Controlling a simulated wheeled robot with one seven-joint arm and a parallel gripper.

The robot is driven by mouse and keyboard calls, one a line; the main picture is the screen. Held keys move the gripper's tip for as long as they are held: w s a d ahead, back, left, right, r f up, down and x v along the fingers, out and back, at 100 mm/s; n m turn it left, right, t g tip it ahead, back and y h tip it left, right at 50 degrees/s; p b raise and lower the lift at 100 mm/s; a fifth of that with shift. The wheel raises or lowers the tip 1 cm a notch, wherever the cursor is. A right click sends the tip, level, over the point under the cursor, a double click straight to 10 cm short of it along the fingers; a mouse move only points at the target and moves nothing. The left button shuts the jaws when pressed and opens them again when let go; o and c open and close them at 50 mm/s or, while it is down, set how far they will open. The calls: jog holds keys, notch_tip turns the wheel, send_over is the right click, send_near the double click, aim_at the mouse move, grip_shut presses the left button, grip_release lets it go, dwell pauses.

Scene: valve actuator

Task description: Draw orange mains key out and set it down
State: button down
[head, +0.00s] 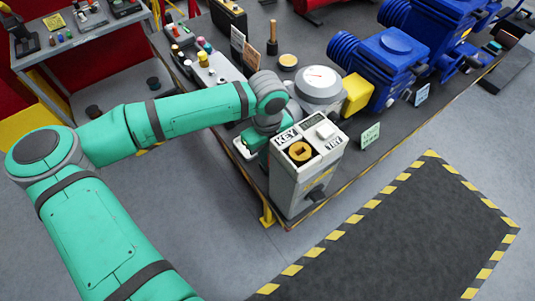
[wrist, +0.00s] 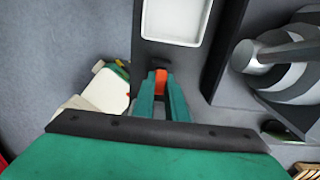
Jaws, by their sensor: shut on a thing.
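In the wrist view my gripper (wrist: 160,84) is shut on the orange mains key (wrist: 161,77), whose orange part shows between the two green fingers. The key is in front of a dark panel (wrist: 145,48), beside a small dark mark there. I cannot tell whether the key's tip is still in a slot or clear of it. In the head view my arm reaches to the back left of a grey box (head: 298,190) labelled KEY and TRY. The wrist hides the fingers and the orange key there.
A white-framed rectangle (wrist: 177,20) is above the key in the wrist view.

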jog(key=shift+f, duration=0.45)
jog(key=c, duration=1.7)
grip_release()
notch_tip(320, 180, up, 11)
jog(key=shift+f, duration=0.1)
